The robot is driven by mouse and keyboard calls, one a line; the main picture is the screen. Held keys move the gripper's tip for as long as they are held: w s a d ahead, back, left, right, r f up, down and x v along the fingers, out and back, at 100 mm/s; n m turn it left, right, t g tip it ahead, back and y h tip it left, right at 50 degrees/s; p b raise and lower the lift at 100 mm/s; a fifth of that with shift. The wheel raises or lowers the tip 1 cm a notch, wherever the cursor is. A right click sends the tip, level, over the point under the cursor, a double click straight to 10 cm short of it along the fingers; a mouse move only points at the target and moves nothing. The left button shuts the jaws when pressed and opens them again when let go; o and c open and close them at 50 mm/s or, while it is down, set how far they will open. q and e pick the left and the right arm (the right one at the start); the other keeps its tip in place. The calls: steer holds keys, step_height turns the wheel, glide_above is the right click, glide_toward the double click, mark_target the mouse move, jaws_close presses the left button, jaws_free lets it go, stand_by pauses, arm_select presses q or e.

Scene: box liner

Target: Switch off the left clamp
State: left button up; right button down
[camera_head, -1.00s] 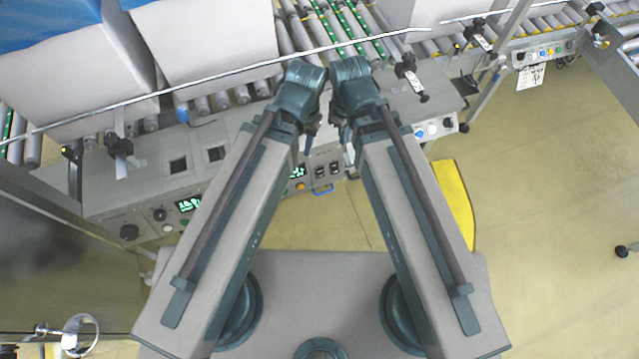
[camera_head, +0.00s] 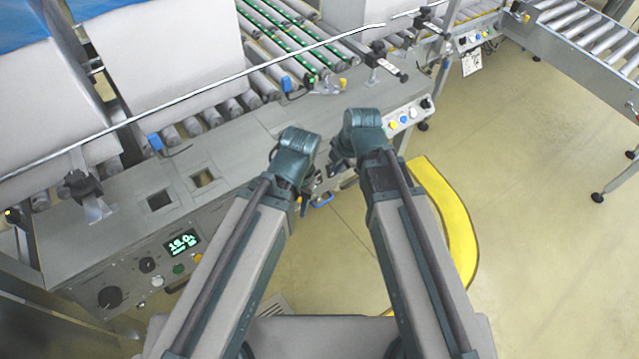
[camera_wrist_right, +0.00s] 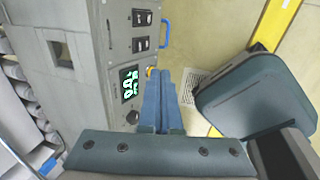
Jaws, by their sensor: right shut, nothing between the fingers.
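The left control panel on the machine's grey front shows in the head view, with a lit green display (camera_head: 182,243), a large black knob (camera_head: 110,297), a smaller black knob (camera_head: 147,264), a white button (camera_head: 157,281) and a green button (camera_head: 179,269). A black clamp-like fixture (camera_head: 85,187) sits on the machine's top at left. In the right wrist view my right gripper (camera_wrist_right: 162,73) is shut and empty, beside a panel with a display (camera_wrist_right: 129,84) and two black rocker switches (camera_wrist_right: 142,30). My left gripper (camera_head: 303,198) is mostly hidden behind its arm, apart from the panel.
Large white box sides (camera_head: 165,50) stand over the rollers. Another black clamp (camera_head: 382,57) sits farther right. A right panel with coloured buttons (camera_head: 404,119) and a yellow curved piece (camera_head: 452,220) lie to the right. Open floor is at far right.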

steer(key=shift+d, duration=0.25)
steer(key=shift+w, duration=0.1)
steer(key=b, duration=1)
glide_above(319, 181)
steer(key=s, duration=0.1)
steer(key=f, duration=1)
steer(key=shift+s+d+f, duration=0.1)
steer(key=shift+d+f, duration=0.15)
steer(key=shift+d, duration=0.1)
